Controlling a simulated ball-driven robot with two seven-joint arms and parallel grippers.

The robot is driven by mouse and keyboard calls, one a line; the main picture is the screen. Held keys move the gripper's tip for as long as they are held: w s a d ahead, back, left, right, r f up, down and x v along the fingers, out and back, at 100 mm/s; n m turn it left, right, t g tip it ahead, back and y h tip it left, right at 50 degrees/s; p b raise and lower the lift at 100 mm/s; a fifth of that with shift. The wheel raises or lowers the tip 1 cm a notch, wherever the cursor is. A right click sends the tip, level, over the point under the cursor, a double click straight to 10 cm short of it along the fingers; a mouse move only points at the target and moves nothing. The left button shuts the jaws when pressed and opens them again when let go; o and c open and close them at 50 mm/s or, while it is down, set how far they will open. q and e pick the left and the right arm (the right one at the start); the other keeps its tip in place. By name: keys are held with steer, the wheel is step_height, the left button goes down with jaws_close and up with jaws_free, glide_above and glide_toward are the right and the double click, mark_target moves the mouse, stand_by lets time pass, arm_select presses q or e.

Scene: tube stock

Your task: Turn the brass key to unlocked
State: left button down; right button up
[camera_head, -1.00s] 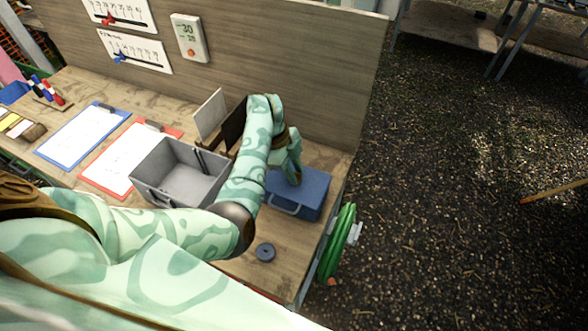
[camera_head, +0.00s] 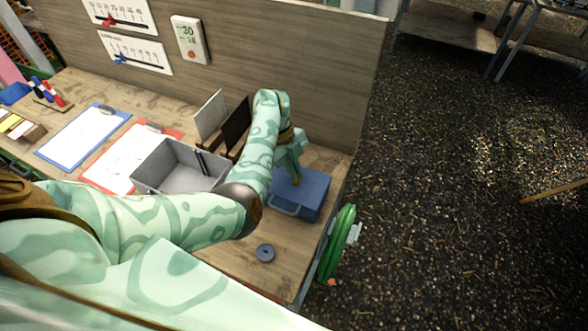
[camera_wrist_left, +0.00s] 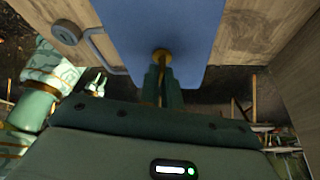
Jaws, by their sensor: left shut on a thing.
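A blue case (camera_head: 314,188) with a handle stands on the bench near its right end. My left gripper (camera_head: 297,182) reaches down onto the top of the case. In the left wrist view, the blue face of the case (camera_wrist_left: 195,30) fills the upper middle. The brass key (camera_wrist_left: 162,54) shows as a small round brass part against it, right at the tips of my left gripper (camera_wrist_left: 161,75). The gripper is shut on the key, and its fingers hide most of it. I cannot read the key's angle.
A grey open bin (camera_head: 165,186) stands left of my forearm. A dark ring (camera_head: 265,253) lies on the bench in front of the case. A wooden panel (camera_head: 300,50) rises behind.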

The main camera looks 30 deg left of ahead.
arm_select(q)
steer(key=m+g, duration=0.1)
steer(key=m, duration=0.2)
steer(key=shift+m+y, duration=0.3)
steer(key=shift+m, duration=0.1)
steer(key=m, duration=0.1)
steer(key=m+g+y, duration=0.1)
steer(key=m, duration=0.1)
steer(key=shift+w+d+m, duration=0.15)
steer(key=shift+m, duration=0.15)
steer(key=m+g+y, duration=0.1)
steer(key=m, duration=0.2)
steer(key=shift+d+m+y, duration=0.15)
steer(key=shift+m+y, duration=0.55)
steer(key=shift+m, duration=1.1)
